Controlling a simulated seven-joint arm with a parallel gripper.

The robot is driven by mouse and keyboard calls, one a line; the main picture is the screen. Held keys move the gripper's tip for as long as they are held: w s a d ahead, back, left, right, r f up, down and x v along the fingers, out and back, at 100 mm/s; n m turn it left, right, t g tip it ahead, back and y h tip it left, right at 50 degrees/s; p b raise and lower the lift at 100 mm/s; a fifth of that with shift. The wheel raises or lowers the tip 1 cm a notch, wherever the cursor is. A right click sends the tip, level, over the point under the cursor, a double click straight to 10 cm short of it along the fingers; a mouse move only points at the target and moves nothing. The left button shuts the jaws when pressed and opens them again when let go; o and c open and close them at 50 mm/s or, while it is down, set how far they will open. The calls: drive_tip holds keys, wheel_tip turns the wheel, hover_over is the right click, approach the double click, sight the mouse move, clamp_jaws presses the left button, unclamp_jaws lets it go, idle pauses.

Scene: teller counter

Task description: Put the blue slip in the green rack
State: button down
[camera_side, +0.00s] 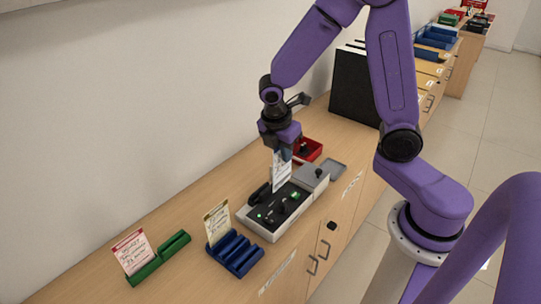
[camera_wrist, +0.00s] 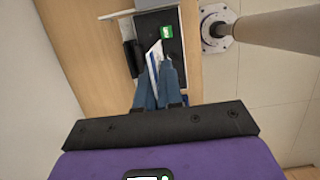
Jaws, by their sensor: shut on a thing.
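The blue slip (camera_side: 281,174), a white card with a blue upper part, hangs upright from my gripper (camera_side: 281,152), which is shut on it above the grey terminal. The wrist view shows the slip (camera_wrist: 153,62) edge-on between the fingers of my gripper (camera_wrist: 158,74). The green rack (camera_side: 160,258) stands at the lower left of the side view, well away from my gripper. A pink-headed slip (camera_side: 131,250) stands in one end of it; its other part looks empty. The green rack does not show in the wrist view.
A blue rack (camera_side: 236,256) holding a yellowish slip (camera_side: 217,223) stands between the green rack and the grey terminal (camera_side: 258,229). A red tray (camera_side: 308,149) and a black binder (camera_side: 354,87) are farther back. The wall runs along the counter's left side.

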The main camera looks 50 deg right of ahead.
drive_tip(key=s+r, duration=0.7)
drive_tip(key=r, duration=0.1)
drive_tip(key=w+a+m+y, duration=0.3)
drive_tip(key=w+a+m, duration=0.95)
drive_tip(key=m, duration=0.55)
drive_tip(key=w+a+m+y, duration=0.3)
drive_tip(key=w+a+m, duration=0.7)
drive_tip(key=a+m, duration=0.7)
wheel_tip(320, 180, down, 17)
drive_tip(key=m, duration=0.1)
drive_tip(key=shift+d+r, duration=0.15)
drive_tip(key=shift+d, duration=0.1)
drive_tip(key=shift+f, duration=0.2)
